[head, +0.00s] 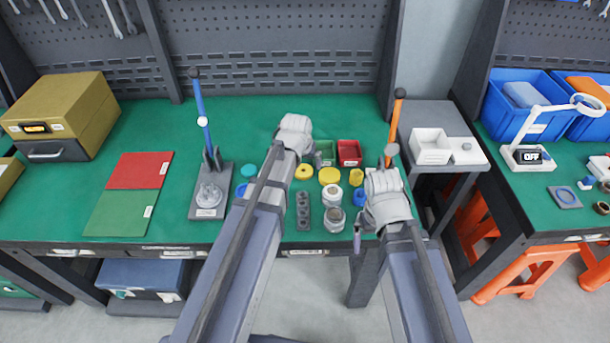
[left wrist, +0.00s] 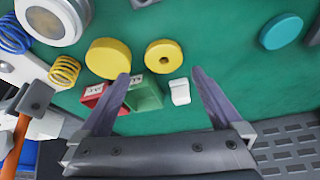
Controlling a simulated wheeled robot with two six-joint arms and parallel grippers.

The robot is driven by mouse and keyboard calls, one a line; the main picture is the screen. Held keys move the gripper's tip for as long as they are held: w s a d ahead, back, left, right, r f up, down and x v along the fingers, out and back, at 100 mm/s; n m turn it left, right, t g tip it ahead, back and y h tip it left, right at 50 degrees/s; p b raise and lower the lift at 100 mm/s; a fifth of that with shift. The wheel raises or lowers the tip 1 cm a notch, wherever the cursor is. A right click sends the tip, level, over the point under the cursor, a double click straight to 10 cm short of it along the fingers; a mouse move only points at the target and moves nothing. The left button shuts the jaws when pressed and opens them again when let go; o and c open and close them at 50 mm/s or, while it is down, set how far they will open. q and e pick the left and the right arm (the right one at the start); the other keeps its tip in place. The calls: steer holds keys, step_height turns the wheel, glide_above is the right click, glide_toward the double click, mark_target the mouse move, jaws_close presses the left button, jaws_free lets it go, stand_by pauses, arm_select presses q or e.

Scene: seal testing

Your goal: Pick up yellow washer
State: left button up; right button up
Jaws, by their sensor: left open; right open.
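The yellow washer (head: 304,173), a thick ring with a small centre hole, lies flat on the green mat. It also shows in the left wrist view (left wrist: 164,46), ahead of the gap between the fingertips. My left gripper (left wrist: 160,76) is open and empty, apart from the washer. In the head view the left gripper (head: 296,128) is seen from behind, its fingers hidden. A plain yellow disc (left wrist: 108,58) lies beside the washer. My right gripper (head: 384,180) is open, over the mat's front right; its fingers are hard to make out.
Green (head: 325,153) and red (head: 349,153) bins stand behind the washer. A yellow spring (head: 356,177), white-topped cylinders (head: 332,196), a teal disc (left wrist: 281,31) and a grey holed block (head: 303,211) are nearby. A blue-handled press (head: 206,190) stands left.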

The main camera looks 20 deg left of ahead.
mark_target(303, 171)
arm_select(q)
steer(key=shift+a+b+x, duration=0.15)
steer(key=shift+b+x, duration=1.1)
steer(key=shift+x, duration=0.2)
steer(key=shift+a+b+x, duration=0.15)
steer(key=shift+b+x, duration=1.05)
steer(key=shift+x, duration=0.25)
steer(key=shift+s, duration=0.15)
arm_select(e)
step_height(303, 171, down, 5)
steer(key=shift+f, duration=0.1)
arm_select(q)
steer(key=shift+c, duration=0.2)
steer(key=c, duration=0.9)
steer(key=shift+o, duration=0.2)
steer(key=shift+r, duration=0.1)
step_height(303, 171, up, 10)
steer(key=p, duration=1)
arm_select(e)
step_height(303, 171, up, 10)
steer(key=shift+c, duration=0.2)
